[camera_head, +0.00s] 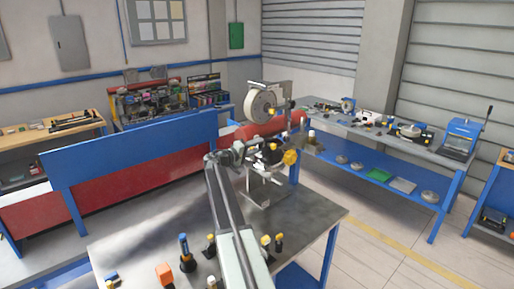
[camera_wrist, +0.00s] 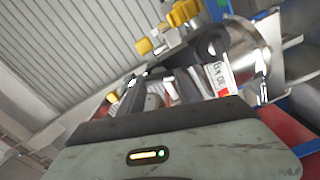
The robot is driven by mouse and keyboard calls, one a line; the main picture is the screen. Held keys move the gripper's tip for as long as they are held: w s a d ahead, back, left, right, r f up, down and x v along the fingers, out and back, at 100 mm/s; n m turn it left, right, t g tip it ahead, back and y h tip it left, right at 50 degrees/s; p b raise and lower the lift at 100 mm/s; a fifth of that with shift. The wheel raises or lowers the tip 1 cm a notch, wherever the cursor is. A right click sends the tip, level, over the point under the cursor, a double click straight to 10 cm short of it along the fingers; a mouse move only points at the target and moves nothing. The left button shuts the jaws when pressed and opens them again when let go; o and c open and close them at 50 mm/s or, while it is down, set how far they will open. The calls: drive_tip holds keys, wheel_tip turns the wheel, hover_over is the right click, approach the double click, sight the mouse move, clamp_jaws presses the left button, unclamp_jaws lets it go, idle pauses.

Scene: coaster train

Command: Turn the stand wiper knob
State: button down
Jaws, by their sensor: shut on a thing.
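The stand (camera_head: 262,190) is a metal fixture on the grey workbench, with a yellow lobed knob (camera_head: 290,157) on its right side. My gripper (camera_head: 262,150) reaches into the stand's upper part, left of the yellow knob. In the wrist view, my gripper (camera_wrist: 165,88) has its dark fingers closed around a small pale piece of the stand, which I take for the wiper knob (camera_wrist: 158,92). The fingers hide most of it. Yellow lobed knobs (camera_wrist: 182,14) show just beyond the fingers, and a shiny metal cylinder (camera_wrist: 250,50) is to the right.
A white reel (camera_head: 259,105) stands behind the stand, near a red cylinder (camera_head: 270,128). A blue panel (camera_head: 130,152) is at left.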

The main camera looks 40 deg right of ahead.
drive_tip(key=shift+n, duration=1.7)
drive_tip(key=shift+f+n, duration=0.1)
drive_tip(key=shift+n, duration=0.2)
drive_tip(key=c, duration=0.8)
unclamp_jaws()
drive_tip(key=shift+c, duration=0.2)
drive_tip(key=shift+a, duration=0.15)
drive_tip(key=a, duration=0.7)
drive_tip(key=shift+w+a, duration=0.3)
